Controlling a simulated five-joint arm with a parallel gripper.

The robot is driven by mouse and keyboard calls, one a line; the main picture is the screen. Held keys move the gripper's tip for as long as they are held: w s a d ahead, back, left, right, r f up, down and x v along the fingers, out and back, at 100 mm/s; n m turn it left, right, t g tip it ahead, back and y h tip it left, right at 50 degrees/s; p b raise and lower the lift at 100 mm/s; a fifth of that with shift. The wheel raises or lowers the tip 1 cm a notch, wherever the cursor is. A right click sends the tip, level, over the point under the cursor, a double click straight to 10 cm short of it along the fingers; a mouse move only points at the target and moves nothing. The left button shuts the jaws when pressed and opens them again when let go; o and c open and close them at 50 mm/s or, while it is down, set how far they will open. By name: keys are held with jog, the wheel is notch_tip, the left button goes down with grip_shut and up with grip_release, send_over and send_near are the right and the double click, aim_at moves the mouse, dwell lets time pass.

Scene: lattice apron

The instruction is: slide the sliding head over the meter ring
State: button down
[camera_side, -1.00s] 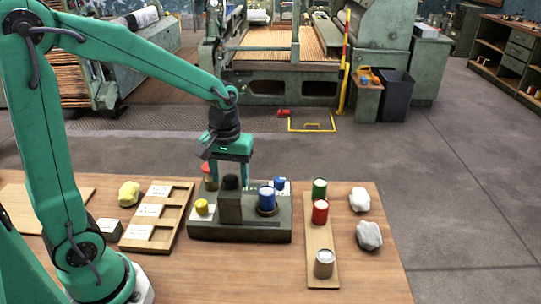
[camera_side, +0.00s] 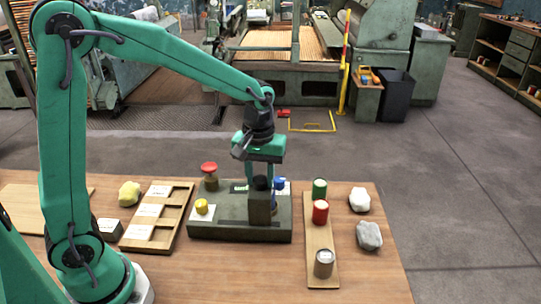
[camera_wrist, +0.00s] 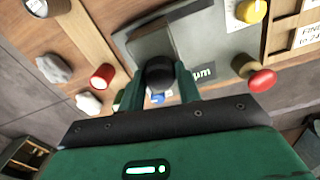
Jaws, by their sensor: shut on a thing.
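The sliding head (camera_side: 259,209) is a dark grey upright block with a black knob (camera_side: 261,182) on top. It stands at the right part of the grey-green base (camera_side: 215,228). My gripper (camera_side: 263,180) points down and is shut on the black knob, which also shows between the fingers in the wrist view (camera_wrist: 160,72). The meter ring and the blue cylinder in it are hidden behind or under the head in the side view. I cannot tell how exactly the head lines up over the ring. A small blue part (camera_side: 279,183) shows just behind the head.
A red mushroom knob (camera_side: 209,168) and a yellow knob (camera_side: 201,206) stand on the base's left part. A wooden strip (camera_side: 318,245) at right holds green, red and grey cylinders. Pale rocks (camera_side: 369,235) lie beyond it. A compartment tray (camera_side: 157,215) lies left.

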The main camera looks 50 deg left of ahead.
jog(key=shift+w+d+r, duration=0.1)
jog(key=shift+w+d, duration=0.6)
jog(key=shift+w, duration=0.05)
jog(key=c, duration=1)
grip_release()
jog(key=shift+o, duration=0.2)
jog(key=shift+s, duration=0.1)
jog(key=shift+r, duration=3.85)
